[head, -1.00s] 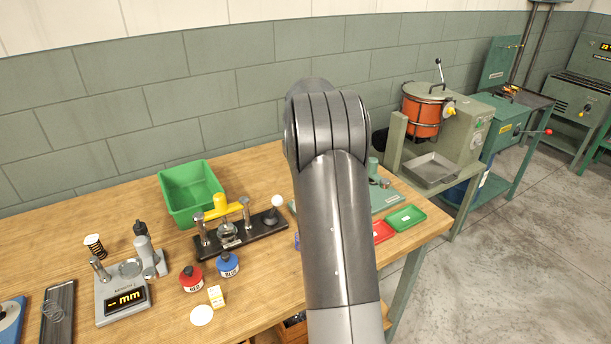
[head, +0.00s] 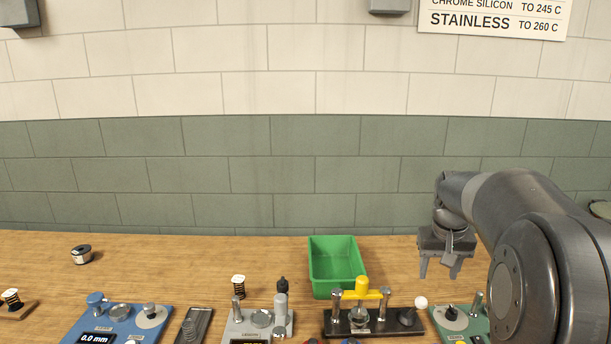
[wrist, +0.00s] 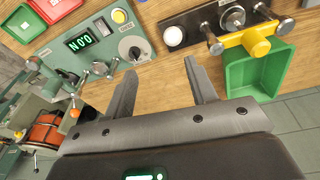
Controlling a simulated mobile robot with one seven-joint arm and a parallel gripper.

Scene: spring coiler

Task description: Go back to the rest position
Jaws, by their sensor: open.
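My gripper (head: 440,268) hangs at the right of the head view, fingers pointing down above the back part of the bench. In the wrist view my gripper (wrist: 160,80) shows two fingers spread apart with nothing between them. Beyond the fingertips lies bare wood, between a green device (wrist: 97,45) with a lit display and a black fixture (wrist: 192,17) with a yellow clamp. The gripper touches nothing that I can see.
The wooden bench (head: 200,262) runs across the head view. A green bin (head: 335,283), the black fixture with a yellow handle (head: 362,290), a grey gauge (head: 250,322) and a blue gauge (head: 130,320) stand on it. A tiled wall (head: 230,165) rises behind.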

